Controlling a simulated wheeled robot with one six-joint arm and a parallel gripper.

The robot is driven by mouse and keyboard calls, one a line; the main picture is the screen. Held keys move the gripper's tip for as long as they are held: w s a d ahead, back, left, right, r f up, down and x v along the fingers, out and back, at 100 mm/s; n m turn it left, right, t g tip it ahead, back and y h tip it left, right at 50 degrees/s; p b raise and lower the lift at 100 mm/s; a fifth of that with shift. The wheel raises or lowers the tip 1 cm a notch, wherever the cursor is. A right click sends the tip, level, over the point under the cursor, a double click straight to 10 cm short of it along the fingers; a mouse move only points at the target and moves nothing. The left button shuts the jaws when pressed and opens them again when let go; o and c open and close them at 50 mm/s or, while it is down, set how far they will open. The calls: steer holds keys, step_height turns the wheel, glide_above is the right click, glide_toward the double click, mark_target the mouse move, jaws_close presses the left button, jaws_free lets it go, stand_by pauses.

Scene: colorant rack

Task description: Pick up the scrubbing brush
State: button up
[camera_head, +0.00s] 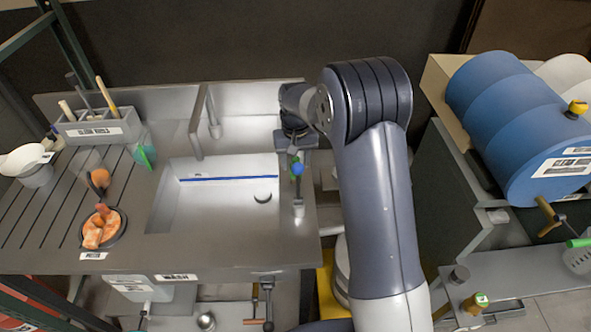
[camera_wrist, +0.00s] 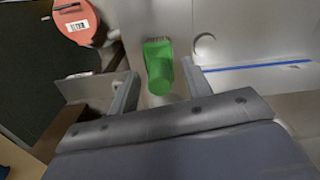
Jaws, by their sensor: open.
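My gripper (camera_wrist: 160,92) is open, its two fingers reaching down over the right edge of the sink. A green block-like object (camera_wrist: 158,66) stands between the fingers, apart from them as far as I can tell. In the head view a small green part (camera_head: 292,156) shows just below my gripper (camera_head: 294,148), beside a blue knob (camera_head: 297,168).
The sink basin (camera_head: 200,208) is empty but for a dark drain crescent (camera_head: 263,197). Orange pieces in a dark dish (camera_head: 104,232) and a green-tipped clear container (camera_head: 146,152) stand on the left drainboard. A blue drum (camera_head: 520,120) lies at right. A labelled red round thing (camera_wrist: 78,24) shows in the wrist view.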

steer(key=shift+c, duration=0.4)
jaws_close()
step_height(320, 180, up, 10)
steer(key=shift+b, duration=0.75)
